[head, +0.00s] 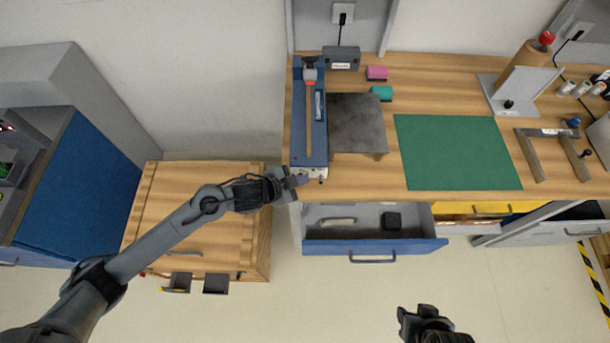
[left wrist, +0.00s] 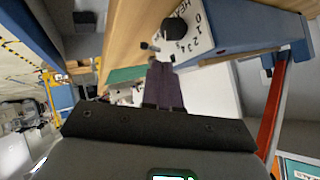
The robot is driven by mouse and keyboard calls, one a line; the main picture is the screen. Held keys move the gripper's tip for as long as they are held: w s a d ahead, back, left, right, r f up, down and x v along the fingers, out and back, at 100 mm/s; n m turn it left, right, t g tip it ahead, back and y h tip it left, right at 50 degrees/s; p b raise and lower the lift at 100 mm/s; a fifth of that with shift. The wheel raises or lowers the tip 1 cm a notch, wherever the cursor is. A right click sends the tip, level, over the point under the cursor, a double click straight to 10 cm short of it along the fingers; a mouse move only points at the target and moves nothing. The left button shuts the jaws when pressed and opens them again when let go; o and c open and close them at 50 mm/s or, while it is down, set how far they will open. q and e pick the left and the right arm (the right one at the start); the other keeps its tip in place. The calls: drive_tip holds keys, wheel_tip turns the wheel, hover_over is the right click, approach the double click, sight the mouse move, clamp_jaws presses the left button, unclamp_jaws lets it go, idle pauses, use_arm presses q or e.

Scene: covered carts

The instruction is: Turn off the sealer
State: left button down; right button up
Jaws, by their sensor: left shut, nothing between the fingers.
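The sealer (head: 318,120) is a long blue device with a hinged arm, standing at the left end of the wooden bench. Its pale front panel faces the bench's front edge. In the left wrist view the panel shows a black dial knob (left wrist: 175,31) with numbers around it, and a small switch-like part (left wrist: 150,47) near the panel's corner. My left gripper (head: 303,180) is shut and empty, with its fingertips close to the panel's front. Its purple-grey fingers (left wrist: 165,86) point towards the panel near the small part; contact cannot be told. My right gripper (head: 410,318) is low in the head view, away from the bench.
A blue-fronted drawer (head: 375,246) stands open below the bench, near my left gripper. A wooden cart (head: 190,200) is under my left arm. A dark plate (head: 356,122) and green mat (head: 457,150) lie right of the sealer. The floor before the drawers is clear.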

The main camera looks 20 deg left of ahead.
use_arm(q)
drive_tip(key=v, duration=1)
drive_tip(key=shift+s+f, duration=0.3)
drive_tip(key=shift+d, duration=0.1)
